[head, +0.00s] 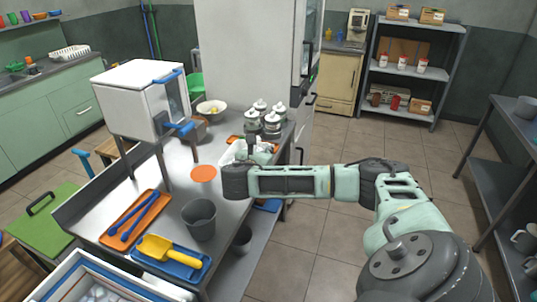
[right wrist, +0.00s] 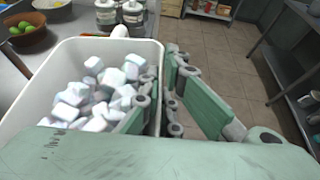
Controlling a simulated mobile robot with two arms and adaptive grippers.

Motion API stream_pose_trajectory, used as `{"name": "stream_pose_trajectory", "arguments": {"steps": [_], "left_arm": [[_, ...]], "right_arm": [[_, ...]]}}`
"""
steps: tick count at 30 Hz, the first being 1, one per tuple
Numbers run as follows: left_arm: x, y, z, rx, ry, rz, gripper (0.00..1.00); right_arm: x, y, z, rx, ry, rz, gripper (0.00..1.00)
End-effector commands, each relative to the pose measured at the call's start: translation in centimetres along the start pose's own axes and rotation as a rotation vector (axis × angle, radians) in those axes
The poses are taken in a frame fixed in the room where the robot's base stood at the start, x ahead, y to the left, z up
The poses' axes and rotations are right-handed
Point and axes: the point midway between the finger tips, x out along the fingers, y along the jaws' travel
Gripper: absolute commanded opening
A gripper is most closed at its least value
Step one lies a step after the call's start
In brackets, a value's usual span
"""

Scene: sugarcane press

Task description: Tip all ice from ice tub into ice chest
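The ice tub (right wrist: 25,105) is a white open tub in the right wrist view, with many pale ice cubes (right wrist: 85,98) heaped inside. In the head view the tub (head: 232,152) shows only partly behind my right wrist, on the right side of the metal table. My right gripper (right wrist: 160,95) straddles the tub's right wall, one finger inside and one outside; whether both press on the wall is unclear. An open white box with a blue inner edge (head: 75,265), likely the ice chest, is cut off at the lower left and holds pale pieces. My left gripper is out of view.
The metal table (head: 180,175) carries a grey bucket (head: 199,219), an orange tray (head: 112,234) with blue tongs, a blue tray with a yellow scoop (head: 168,251), and a white cabinet (head: 138,98). Lidded jars (head: 271,124) stand behind the tub. Floor is clear at right.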

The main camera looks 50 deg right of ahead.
Motion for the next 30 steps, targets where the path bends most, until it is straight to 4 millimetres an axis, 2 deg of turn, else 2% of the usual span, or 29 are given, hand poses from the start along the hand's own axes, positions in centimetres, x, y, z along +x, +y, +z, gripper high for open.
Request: {"name": "stream_pose_trajectory", "arguments": {"steps": [5,10,18,23,30], "left_arm": [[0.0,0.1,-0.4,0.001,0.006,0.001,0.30],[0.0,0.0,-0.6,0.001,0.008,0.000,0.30],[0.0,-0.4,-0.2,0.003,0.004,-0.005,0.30],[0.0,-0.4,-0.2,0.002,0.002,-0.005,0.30],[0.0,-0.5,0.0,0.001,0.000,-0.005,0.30]], "right_arm": [[-2.9,0.3,-0.4,-0.013,-0.005,0.047,0.00],[-6.7,0.6,-1.5,-0.036,-0.003,0.109,0.00],[-15.5,1.4,-3.9,-0.091,0.000,0.250,0.00],[-19.9,1.7,-5.0,-0.120,0.000,0.319,0.00],[-23.0,1.7,-6.0,-0.139,0.004,0.363,0.00]]}}
